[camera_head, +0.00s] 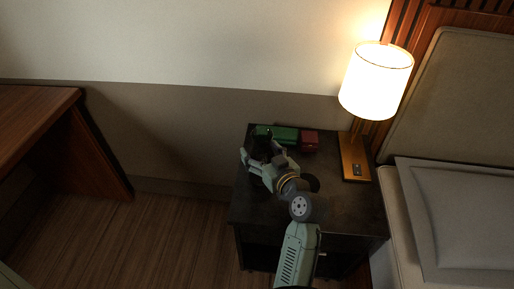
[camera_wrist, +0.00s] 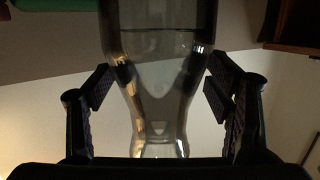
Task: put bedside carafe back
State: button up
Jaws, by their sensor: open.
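The carafe (camera_wrist: 158,45) is clear, smoky glass and fills the middle of the wrist view. Its wide body is at the top of that picture and its narrower part at the bottom. My gripper (camera_wrist: 160,88) is open, with one finger on each side of the carafe and a visible gap on both sides. In the head view my gripper (camera_head: 262,152) is over the back left of the dark nightstand (camera_head: 345,212). The carafe is hard to make out there, dark and mostly hidden by the gripper.
A green box (camera_head: 287,134) and a red box (camera_head: 309,141) lie behind the gripper on the nightstand. A lit lamp (camera_head: 376,80) with a wooden base stands at the back right. The bed (camera_head: 470,220) is to the right, a wooden desk (camera_head: 40,115) to the left. The nightstand's front right is clear.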

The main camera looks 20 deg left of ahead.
jog(key=b+v, duration=0.1)
jog(key=v, duration=0.7)
jog(key=shift+s+d+r, duration=0.1)
jog(key=shift+s+d, duration=0.15)
jog(key=shift+d, duration=0.1)
